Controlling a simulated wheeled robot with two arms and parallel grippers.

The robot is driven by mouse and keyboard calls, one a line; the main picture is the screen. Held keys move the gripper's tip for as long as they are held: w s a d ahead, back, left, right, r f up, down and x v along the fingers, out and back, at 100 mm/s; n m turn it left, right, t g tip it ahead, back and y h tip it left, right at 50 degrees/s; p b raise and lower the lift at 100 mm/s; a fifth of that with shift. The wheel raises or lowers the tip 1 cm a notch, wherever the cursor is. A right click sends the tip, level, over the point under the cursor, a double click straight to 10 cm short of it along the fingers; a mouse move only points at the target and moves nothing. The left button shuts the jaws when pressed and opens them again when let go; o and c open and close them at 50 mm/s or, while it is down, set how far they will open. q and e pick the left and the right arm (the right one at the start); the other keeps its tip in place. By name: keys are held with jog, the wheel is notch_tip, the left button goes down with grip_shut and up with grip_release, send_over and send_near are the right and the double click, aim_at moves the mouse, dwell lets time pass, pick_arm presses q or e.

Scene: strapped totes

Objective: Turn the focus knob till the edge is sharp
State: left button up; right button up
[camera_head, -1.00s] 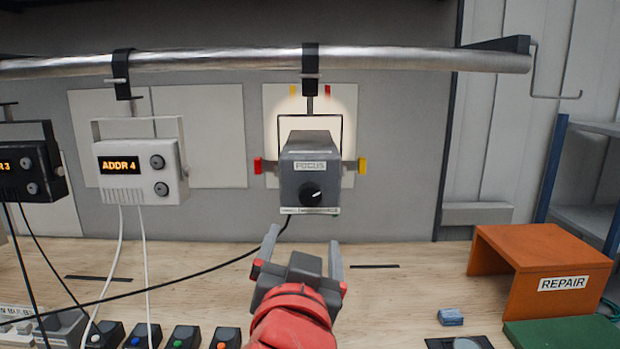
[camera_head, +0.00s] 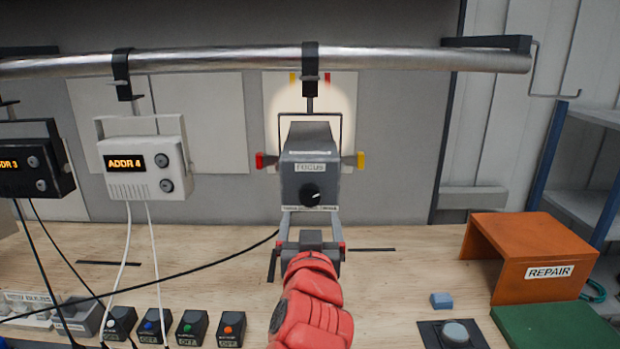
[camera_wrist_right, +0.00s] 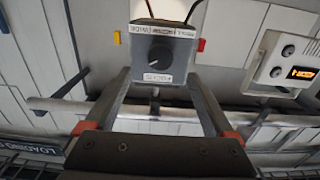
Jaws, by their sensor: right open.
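The grey lamp (camera_head: 310,165) labelled FOCUS hangs from the metal rail by a clamp and bracket. Its round black focus knob (camera_head: 310,195) with a white pointer mark is on the front face; the knob also shows in the right wrist view (camera_wrist_right: 161,54). My right gripper (camera_head: 312,215) is open, its fingers pointing at the lamp just below the knob in the head view. In the right wrist view, the knob lies beyond the gap between the fingertips (camera_wrist_right: 160,80), and the fingers hold nothing. A bright light patch (camera_head: 345,105) shows on the white panel behind the lamp. My left gripper is not in view.
The metal rail (camera_head: 220,62) runs across above. A white unit reading ADDR 4 (camera_head: 145,165) and a black one (camera_head: 28,160) hang to the left. An orange REPAIR stand (camera_head: 530,255), blue block (camera_head: 441,300) and several button boxes (camera_head: 191,327) stand on the bench.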

aim_at(310, 200)
jog(key=w+p, duration=0.2)
jog(key=w, duration=0.5)
jog(key=shift+w, duration=0.2)
jog(key=shift+w+f, duration=0.1)
jog(key=shift+w, duration=0.3)
